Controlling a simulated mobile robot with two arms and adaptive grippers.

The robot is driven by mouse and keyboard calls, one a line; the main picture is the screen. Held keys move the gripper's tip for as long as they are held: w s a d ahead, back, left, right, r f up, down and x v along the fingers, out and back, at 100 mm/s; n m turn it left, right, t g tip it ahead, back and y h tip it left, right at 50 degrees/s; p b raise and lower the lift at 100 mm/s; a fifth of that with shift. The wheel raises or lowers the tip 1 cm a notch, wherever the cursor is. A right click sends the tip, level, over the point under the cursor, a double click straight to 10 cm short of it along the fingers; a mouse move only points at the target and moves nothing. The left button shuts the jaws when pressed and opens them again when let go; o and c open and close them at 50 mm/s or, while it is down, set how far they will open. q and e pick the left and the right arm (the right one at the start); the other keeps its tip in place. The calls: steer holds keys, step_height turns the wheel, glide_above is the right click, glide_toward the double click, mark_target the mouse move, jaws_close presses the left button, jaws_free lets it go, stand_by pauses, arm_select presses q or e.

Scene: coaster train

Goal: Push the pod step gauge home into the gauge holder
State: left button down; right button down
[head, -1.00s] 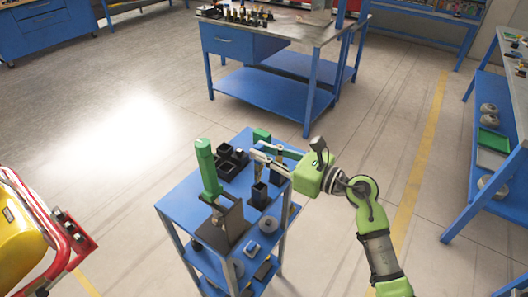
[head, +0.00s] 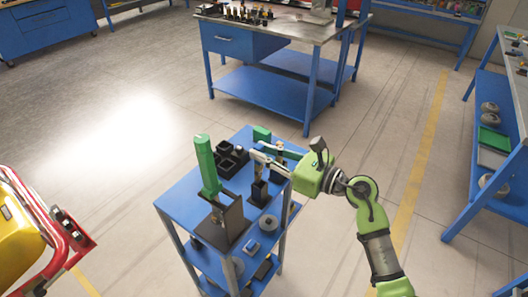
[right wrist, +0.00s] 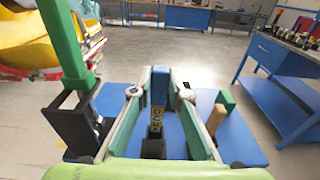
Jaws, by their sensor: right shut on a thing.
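The pod step gauge (right wrist: 157,120) is a narrow dark upright bar with pale markings, between my right fingers in the right wrist view. My right gripper (head: 258,156) is shut on it above the blue cart. The gauge holder (head: 259,193) is a small black upright socket on the cart top; it also shows in the right wrist view (right wrist: 153,148), directly below the gauge. The gauge stands upright in line with the holder, its lower end at the holder's mouth; how deep it sits I cannot tell. My left gripper is not in view.
A red and yellow vehicle (head: 30,225) stands at left. Floor around is open.

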mark_target(262, 170)
steer(key=shift+f+b, duration=2.9)
steer(key=shift+f, duration=0.35)
steer(key=c, duration=1.8)
jaws_free()
steer(key=shift+c, duration=0.2)
steer(key=o, duration=0.8)
steer(key=shift+v, duration=3.55)
